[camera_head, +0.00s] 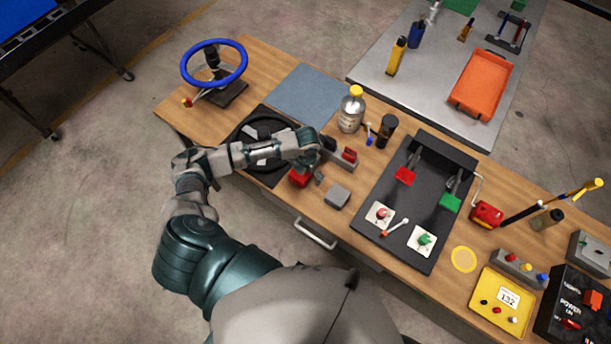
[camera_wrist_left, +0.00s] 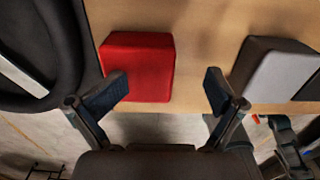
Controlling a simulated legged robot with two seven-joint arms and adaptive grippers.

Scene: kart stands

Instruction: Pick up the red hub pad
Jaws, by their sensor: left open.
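The red hub pad (camera_head: 299,178) is a small red block with rounded edges on the wooden bench near its front edge, beside the black steering wheel. It also shows in the left wrist view (camera_wrist_left: 138,65), left of centre. My left gripper (camera_head: 322,162) is just above and beside it, partly covering it in the head view. In the left wrist view my left gripper (camera_wrist_left: 165,88) is open and empty. Its left finger overlaps the pad's lower left corner; its right finger is clear to the right. Contact cannot be told. My right gripper is not in view.
A grey block (camera_head: 337,196) sits to the right of the pad, also seen in the wrist view (camera_wrist_left: 276,72). The black wheel (camera_head: 245,132) lies left. A grey holder (camera_head: 341,156) with a red part is behind. A black tray (camera_head: 378,235) stands further right.

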